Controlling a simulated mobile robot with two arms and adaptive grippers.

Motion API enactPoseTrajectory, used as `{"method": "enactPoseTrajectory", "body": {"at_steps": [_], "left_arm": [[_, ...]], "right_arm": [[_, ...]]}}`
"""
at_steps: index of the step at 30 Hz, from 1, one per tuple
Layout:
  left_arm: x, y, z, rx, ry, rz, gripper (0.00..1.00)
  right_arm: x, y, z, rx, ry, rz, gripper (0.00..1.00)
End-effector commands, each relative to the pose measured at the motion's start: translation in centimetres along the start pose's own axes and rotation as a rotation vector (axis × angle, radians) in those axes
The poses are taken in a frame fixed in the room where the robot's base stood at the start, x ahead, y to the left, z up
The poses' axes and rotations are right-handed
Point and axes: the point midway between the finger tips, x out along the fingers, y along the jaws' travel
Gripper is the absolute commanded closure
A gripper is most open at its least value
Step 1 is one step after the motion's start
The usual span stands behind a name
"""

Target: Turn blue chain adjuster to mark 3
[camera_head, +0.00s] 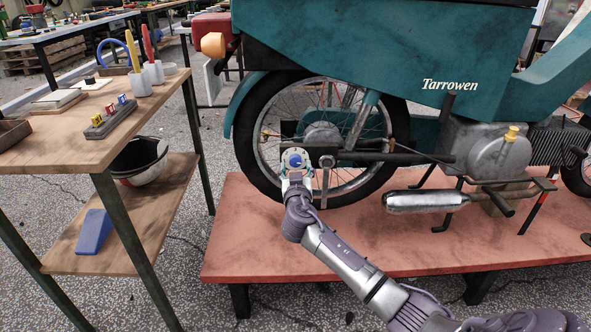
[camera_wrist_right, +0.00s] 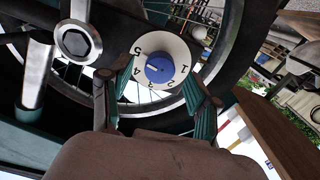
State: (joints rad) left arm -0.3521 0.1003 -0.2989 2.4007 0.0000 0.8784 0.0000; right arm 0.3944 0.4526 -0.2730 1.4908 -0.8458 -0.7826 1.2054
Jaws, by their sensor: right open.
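The blue chain adjuster (camera_head: 295,160) is a round blue knob on a white dial, low on the teal motorcycle's rear wheel, beside the axle area. In the right wrist view the blue knob (camera_wrist_right: 159,68) sits at the middle of the white numbered dial (camera_wrist_right: 150,45), whose numbers 1 to 5 appear turned over. A small pale mark shows on the knob; I cannot tell surely which number it points to. My right gripper (camera_wrist_right: 157,78) is open, with its teal-padded fingers on either side of the dial. Contact with the knob is not clear. My left gripper is not in view.
The motorcycle (camera_head: 400,50) stands on a red platform (camera_head: 285,245). A silver hex nut (camera_wrist_right: 76,41) and wheel parts are close beside the right gripper. A wooden table (camera_head: 75,140) with tools stands at the left, with a helmet and a blue wedge (camera_head: 94,231) on its lower shelf.

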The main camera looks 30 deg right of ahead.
Motion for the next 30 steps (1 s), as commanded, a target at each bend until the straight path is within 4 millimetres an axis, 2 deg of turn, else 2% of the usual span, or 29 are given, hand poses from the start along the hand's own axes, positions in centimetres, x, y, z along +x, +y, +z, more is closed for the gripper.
{"method": "enactPoseTrajectory", "body": {"at_steps": [6, 14, 17, 25, 30], "left_arm": [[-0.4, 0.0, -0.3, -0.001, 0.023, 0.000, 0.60], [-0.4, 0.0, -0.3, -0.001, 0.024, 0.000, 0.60], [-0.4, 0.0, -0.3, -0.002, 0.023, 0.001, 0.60], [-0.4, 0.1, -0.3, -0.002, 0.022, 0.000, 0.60], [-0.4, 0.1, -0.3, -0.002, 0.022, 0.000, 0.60]], "right_arm": [[1.6, 0.0, 0.0, 0.000, 0.000, 0.000, 0.39], [1.8, 0.0, 0.0, 0.000, -0.001, 0.000, 0.39], [1.7, 0.0, 0.0, 0.000, -0.001, 0.000, 0.52], [1.7, 0.0, 0.0, 0.000, -0.001, 0.000, 0.97], [1.7, 0.0, 0.0, -0.006, -0.001, 0.000, 0.99]]}}
